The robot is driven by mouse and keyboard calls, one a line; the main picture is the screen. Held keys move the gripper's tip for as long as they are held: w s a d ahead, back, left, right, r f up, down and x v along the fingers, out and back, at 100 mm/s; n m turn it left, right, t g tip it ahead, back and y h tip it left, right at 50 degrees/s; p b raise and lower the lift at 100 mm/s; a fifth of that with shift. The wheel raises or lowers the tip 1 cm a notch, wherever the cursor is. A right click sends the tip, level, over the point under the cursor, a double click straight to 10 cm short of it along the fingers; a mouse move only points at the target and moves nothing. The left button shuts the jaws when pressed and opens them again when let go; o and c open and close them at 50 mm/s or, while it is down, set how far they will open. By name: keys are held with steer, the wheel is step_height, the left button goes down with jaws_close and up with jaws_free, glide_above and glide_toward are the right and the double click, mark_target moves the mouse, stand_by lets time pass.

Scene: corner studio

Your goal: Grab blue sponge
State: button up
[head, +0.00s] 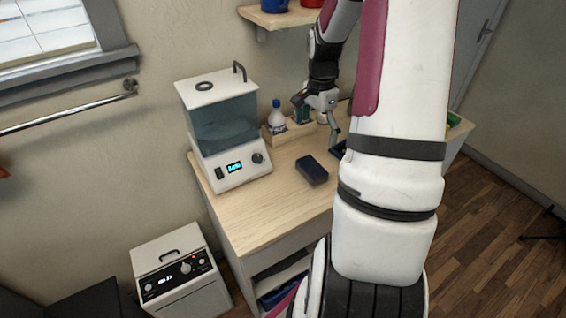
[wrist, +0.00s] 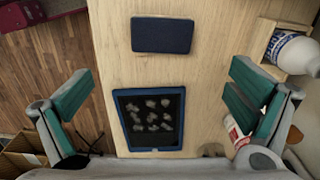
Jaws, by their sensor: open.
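The blue sponge is a dark navy block (head: 312,170) lying flat on the pale wooden worktop (head: 255,205). In the wrist view the sponge (wrist: 161,35) is at the top centre, wider than it is deep. My gripper (head: 320,120) is above the worktop, behind the sponge in the head view. In the wrist view my gripper (wrist: 160,82) has its teal-padded fingers wide apart with nothing between them touching. The sponge lies beyond the fingertips in that view, apart from them.
A blue-rimmed dark tray (wrist: 122,98) with pale lumps lies below the open fingers. A wooden caddy (head: 298,130) holds a white bottle (head: 277,118). A tank machine (head: 222,135) stands at the left.

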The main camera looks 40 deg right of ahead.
mark_target(313, 166)
steer(key=shift+m, duration=0.3)
steer(key=f, duration=0.7)
steer(key=f+p, duration=0.1)
steer(key=f, duration=0.7)
steer(key=shift+w+d+f, duration=0.1)
steer(key=shift+w+d, duration=0.05)
steer(key=shift+d, duration=0.05)
steer(key=c, duration=0.9)
